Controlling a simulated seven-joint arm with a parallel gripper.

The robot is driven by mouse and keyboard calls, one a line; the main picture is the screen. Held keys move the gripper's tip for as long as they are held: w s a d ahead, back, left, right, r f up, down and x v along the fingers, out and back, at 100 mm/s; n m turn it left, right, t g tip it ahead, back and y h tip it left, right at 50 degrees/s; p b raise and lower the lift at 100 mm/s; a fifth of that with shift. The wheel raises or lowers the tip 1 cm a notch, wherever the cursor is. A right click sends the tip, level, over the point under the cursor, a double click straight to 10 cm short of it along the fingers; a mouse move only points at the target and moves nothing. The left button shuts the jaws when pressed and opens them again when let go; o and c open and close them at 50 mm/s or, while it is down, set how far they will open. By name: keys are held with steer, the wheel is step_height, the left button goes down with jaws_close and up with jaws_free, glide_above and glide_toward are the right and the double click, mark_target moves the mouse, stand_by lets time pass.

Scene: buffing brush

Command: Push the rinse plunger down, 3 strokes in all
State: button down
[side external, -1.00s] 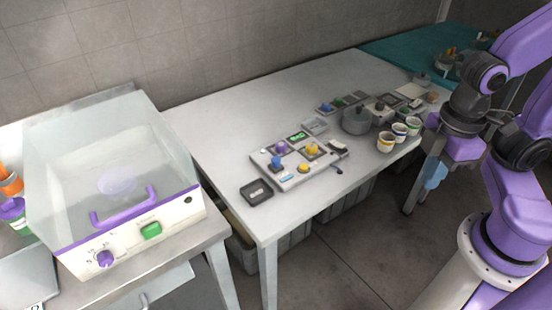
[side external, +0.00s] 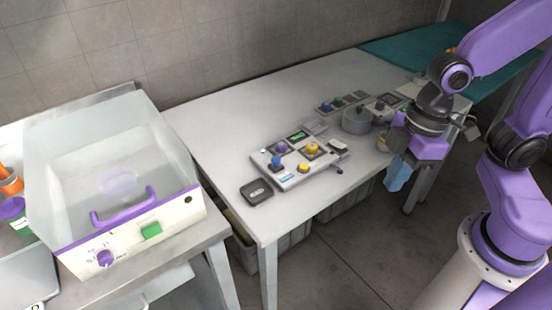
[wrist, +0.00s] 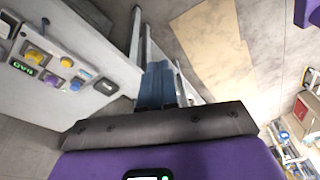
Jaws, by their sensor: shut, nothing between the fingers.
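The control panel (side external: 298,178) lies on the white table, with a purple knob (side external: 281,147), a blue knob (side external: 276,161), and yellow parts (side external: 312,149) on it. I cannot tell which part, if any, is the rinse plunger. The panel's yellow knob (wrist: 36,55) and blue knob (wrist: 75,85) also show at the left of the wrist view. My gripper (side external: 397,178) hangs beyond the table's right front edge, to the right of the panel and apart from it. Its light blue fingers are shut and empty, and they also show in the wrist view (wrist: 157,85).
A grey round pot (side external: 356,121) stands behind the panel, left of my gripper. A small dark tray (side external: 257,192) lies at the panel's left. A clear-lidded machine (side external: 125,180) stands on the left bench. The table's front left is clear.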

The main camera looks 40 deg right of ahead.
steer(key=w+a+f+t+y, duration=0.2)
steer(key=w+a, duration=0.4)
steer(key=w, duration=0.4)
steer(key=m+t+h, duration=0.1)
steer(key=t+h, duration=0.1)
steer(key=t, duration=0.5)
glide_above(278, 161)
step_height(278, 161, down, 5)
steer(key=shift+d, duration=0.1)
steer(key=shift+f, duration=0.1)
steer(key=shift+f, duration=4.3)
steer(key=shift+f, duration=0.2)
steer(key=shift+f, duration=0.25)
